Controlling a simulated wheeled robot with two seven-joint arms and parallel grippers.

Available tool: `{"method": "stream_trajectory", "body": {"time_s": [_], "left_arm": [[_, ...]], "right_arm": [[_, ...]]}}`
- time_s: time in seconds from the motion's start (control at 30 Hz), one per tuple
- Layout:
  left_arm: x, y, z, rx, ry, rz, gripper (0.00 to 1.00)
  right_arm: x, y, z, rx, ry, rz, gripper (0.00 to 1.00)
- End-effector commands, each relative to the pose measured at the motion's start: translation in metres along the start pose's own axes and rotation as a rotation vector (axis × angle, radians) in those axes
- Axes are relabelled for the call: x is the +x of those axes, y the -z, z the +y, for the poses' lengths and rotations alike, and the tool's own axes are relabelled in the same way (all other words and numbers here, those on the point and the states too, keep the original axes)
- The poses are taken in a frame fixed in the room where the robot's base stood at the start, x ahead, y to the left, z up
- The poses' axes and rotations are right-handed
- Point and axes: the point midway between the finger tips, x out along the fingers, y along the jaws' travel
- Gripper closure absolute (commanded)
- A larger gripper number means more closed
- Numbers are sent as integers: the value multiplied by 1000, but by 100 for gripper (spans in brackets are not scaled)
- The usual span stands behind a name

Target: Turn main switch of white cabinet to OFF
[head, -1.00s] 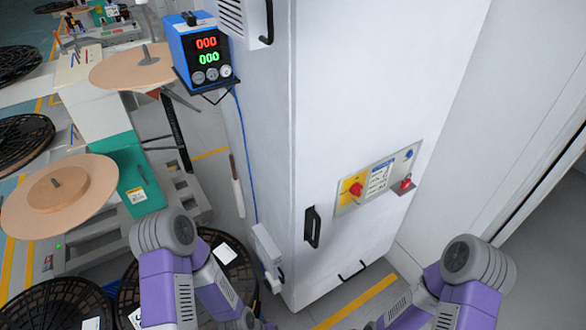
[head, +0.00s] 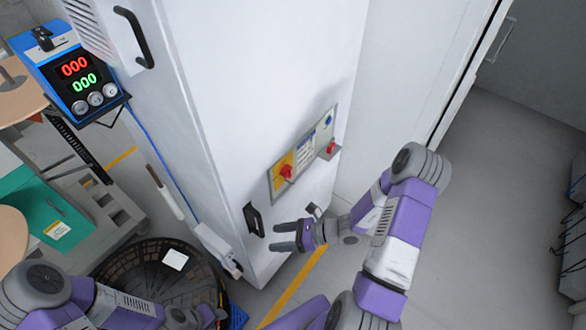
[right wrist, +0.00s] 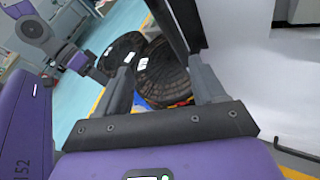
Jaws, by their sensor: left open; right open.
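The white cabinet (head: 230,110) fills the middle of the head view. Its grey panel (head: 304,150) carries a red rotary knob on a yellow plate, the main switch (head: 286,172); its position is too small to read. A second red knob (head: 331,147) and a blue button sit at the panel's right end. My right gripper (head: 277,237) is open and empty, below the switch and beside the black door handle (head: 254,219), apart from the switch. Its open fingers (right wrist: 165,85) also show in the right wrist view. My left gripper (head: 208,315) is low at the bottom edge, its fingers hardly visible.
A blue meter box (head: 72,75) stands on a bracket at the cabinet's left side. A dark round reel (head: 150,265) lies on the floor left of the cabinet. A yellow floor line (head: 295,290) runs in front. The floor at right is mostly free.

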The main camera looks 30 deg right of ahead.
Motion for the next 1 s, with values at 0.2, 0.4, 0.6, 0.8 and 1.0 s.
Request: {"method": "stream_trajectory", "body": {"time_s": [0.2,0.4,0.6,0.8,1.0], "left_arm": [[-17,-1,6,0,0,0,57],[-18,-1,7,0,0,0,57],[-16,0,6,0,0,0,57],[-14,0,5,0,0,0,57],[-14,0,5,0,0,0,57]], "right_arm": [[-82,-70,-82,178,368,-380,31],[-112,-88,-107,202,477,-503,31],[-90,-100,-121,201,477,-506,31],[-67,-111,-135,202,477,-503,31],[-57,-117,-141,203,478,-502,31]]}}
